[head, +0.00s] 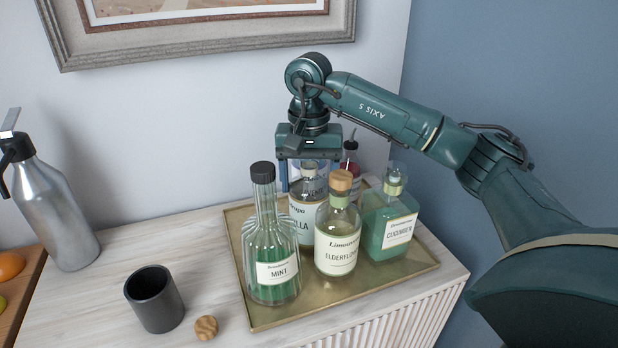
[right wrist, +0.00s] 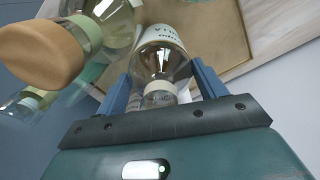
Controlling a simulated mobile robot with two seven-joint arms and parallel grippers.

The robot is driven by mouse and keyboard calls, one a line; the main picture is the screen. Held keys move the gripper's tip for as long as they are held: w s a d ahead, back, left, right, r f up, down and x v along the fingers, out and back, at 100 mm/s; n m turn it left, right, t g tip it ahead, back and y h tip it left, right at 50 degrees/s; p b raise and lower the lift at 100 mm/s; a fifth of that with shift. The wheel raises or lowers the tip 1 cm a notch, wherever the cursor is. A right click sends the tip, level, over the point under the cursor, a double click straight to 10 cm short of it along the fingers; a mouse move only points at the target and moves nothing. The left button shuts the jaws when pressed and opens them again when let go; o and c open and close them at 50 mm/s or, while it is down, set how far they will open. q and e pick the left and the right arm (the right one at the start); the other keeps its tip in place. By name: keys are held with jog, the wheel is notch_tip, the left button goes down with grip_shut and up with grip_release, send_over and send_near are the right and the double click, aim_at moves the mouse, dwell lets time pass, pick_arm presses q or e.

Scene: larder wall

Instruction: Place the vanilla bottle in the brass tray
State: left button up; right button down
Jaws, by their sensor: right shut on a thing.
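The vanilla bottle (head: 303,222) is clear glass with a pale label, partly hidden behind the mint and elderflower bottles. It looks upright within the outline of the brass tray (head: 262,319). Its base is hidden, so I cannot tell whether it touches the tray. My right gripper (head: 306,180) points down from above, shut on this bottle near its neck. In the right wrist view the bottle (right wrist: 160,62) lies between the two blue fingers of the gripper (right wrist: 163,85), with tray surface beyond it. My left gripper is not in view.
On the tray stand the mint bottle (head: 267,235), the elderflower bottle (head: 338,240), the green cucumber bottle (head: 385,225) and a dark red bottle (head: 350,168) behind. A dark cup (head: 155,302), a cork stopper (head: 206,328) and a metal siphon (head: 55,215) stand to the left.

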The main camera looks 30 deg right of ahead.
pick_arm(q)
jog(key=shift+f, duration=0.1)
pick_arm(e)
jog(key=c, duration=0.6)
grip_release()
jog(key=shift+f, duration=0.1)
jog(key=shift+c, duration=0.2)
jog(key=o, duration=0.5)
jog(key=shift+c, duration=0.2)
notch_tip(320, 180, up, 12)
jog(key=shift+f+p, duration=0.25)
jog(key=shift+p, duration=0.65)
jog(key=shift+r, duration=0.45)
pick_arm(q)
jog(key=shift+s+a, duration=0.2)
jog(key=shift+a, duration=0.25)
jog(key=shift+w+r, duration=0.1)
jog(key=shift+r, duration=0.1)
pick_arm(e)
jog(key=shift+s+f, duration=0.1)
